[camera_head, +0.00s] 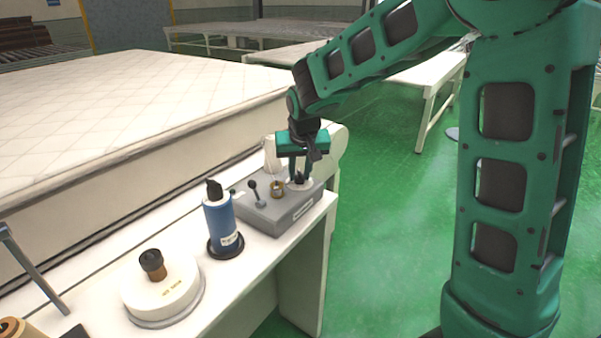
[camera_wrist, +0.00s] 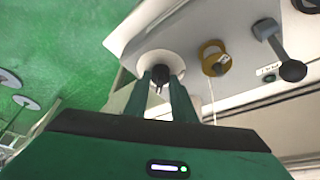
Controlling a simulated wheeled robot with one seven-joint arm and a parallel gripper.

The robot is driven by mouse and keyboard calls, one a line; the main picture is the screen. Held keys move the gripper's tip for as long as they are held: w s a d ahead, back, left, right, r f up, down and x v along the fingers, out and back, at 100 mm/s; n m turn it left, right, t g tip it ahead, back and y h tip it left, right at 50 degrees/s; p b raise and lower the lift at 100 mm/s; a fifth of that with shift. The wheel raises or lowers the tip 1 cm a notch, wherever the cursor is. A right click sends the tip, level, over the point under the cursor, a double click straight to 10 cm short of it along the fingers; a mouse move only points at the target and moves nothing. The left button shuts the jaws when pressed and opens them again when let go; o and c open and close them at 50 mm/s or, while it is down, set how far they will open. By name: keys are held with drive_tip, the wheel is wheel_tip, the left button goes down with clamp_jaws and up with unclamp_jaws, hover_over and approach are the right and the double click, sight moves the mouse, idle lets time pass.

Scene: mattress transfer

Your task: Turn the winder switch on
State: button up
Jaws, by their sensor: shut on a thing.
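The grey control box (camera_head: 283,217) stands at the right end of the white bench. A dark knob (camera_wrist: 160,74) sits on a round white base (camera_wrist: 162,57) at the box's right end, and I take it for the winder switch. My gripper (camera_head: 299,177) reaches down over this end. In the wrist view my gripper (camera_wrist: 160,88) has its green fingers on either side of the dark knob, shut on it. The fingers hide part of the knob, and I cannot read its setting.
Beside the knob are a yellow ring (camera_wrist: 213,58) with a tag and a black-tipped lever (camera_head: 253,188). A blue bottle (camera_head: 221,222) and a white round device (camera_head: 162,292) stand left on the bench (camera_head: 262,258). A mattress (camera_head: 120,110) lies behind. Green floor is open at right.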

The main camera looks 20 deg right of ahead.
drive_tip(key=shift+f, duration=0.1)
drive_tip(key=o, duration=1)
drive_tip(key=shift+s, duration=0.1)
drive_tip(key=v, duration=1)
drive_tip(key=shift+r, duration=0.35)
